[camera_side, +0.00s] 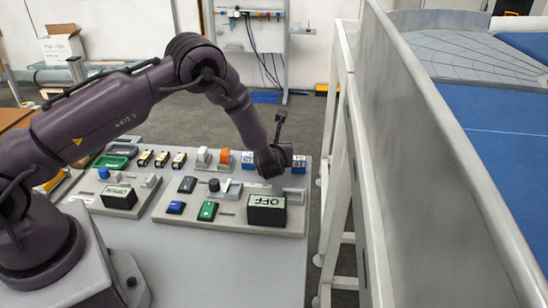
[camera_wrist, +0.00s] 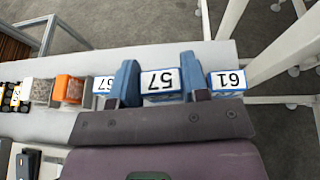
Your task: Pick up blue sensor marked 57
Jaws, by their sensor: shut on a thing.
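The blue sensor marked 57 (camera_wrist: 160,81) has a white label and sits between the two fingers of my gripper (camera_wrist: 159,77) in the wrist view. The fingers are shut on its left and right sides. In the side view, my gripper (camera_side: 271,162) is low at the back right of the table and hides this sensor. I cannot tell whether the sensor is touching the table or slightly above it.
A blue block marked 67 (camera_wrist: 103,84) is close left of my gripper; another with 61 or 19 (camera_wrist: 228,80) is close right. Orange (camera_wrist: 68,89) and grey (camera_wrist: 41,91) blocks stand further left. A panel with an OFF box (camera_side: 267,210) lies in front. A white-framed barrier (camera_side: 352,150) runs right.

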